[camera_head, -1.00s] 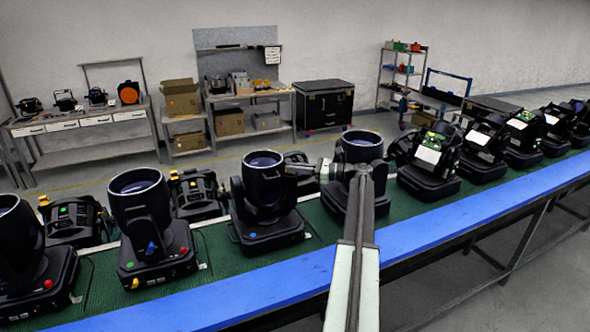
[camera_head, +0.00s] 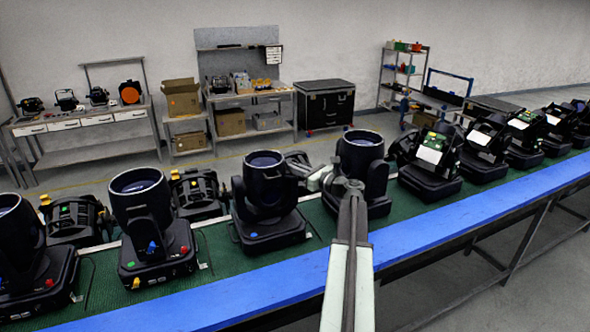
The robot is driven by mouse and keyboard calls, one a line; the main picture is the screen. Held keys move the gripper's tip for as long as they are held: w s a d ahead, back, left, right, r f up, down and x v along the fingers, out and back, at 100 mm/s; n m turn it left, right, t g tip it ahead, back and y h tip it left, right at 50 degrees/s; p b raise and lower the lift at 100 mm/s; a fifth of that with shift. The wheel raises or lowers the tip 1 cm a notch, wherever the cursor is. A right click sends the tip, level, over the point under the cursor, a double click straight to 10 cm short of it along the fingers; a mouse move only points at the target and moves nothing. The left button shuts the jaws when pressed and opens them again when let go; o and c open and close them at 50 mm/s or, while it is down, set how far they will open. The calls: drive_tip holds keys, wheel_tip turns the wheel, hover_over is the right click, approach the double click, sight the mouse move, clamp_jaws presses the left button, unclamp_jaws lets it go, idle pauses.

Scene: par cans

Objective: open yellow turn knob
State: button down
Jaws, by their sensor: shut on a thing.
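My gripper (camera_head: 303,171) reaches left from the bent end of my arm to the upper right side of a black par can (camera_head: 262,184) in the middle of the row. Its jaws are shut at that side, on what appears to be the yellow turn knob. The knob itself is hidden behind the jaws and too small to make out. The par can stands upright on its black base (camera_head: 268,231) on the green belt.
Another par can (camera_head: 360,158) stands close behind my wrist on the right. A par can with coloured knobs (camera_head: 147,222) stands to the left. A blue rail (camera_head: 222,300) runs along the belt's front edge. Benches stand at the back wall.

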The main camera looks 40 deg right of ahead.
drive_tip(key=m+h, duration=0.1)
drive_tip(key=h, duration=0.1)
drive_tip(key=m+h, duration=0.2)
drive_tip(key=m+g+h, duration=0.1)
drive_tip(key=h, duration=0.2)
drive_tip(key=shift+a+m, duration=0.3)
drive_tip(key=shift+a, duration=0.05)
drive_tip(key=shift+w+d+m+g+h, duration=0.1)
drive_tip(key=shift+m+g+h, duration=0.9)
drive_tip(key=shift+h, duration=0.5)
drive_tip(key=shift+m+g+h, duration=0.7)
drive_tip(key=shift+m+h, duration=0.5)
drive_tip(key=shift+h, duration=0.3)
drive_tip(key=c, duration=1.5)
unclamp_jaws()
drive_tip(key=shift+c, duration=0.2)
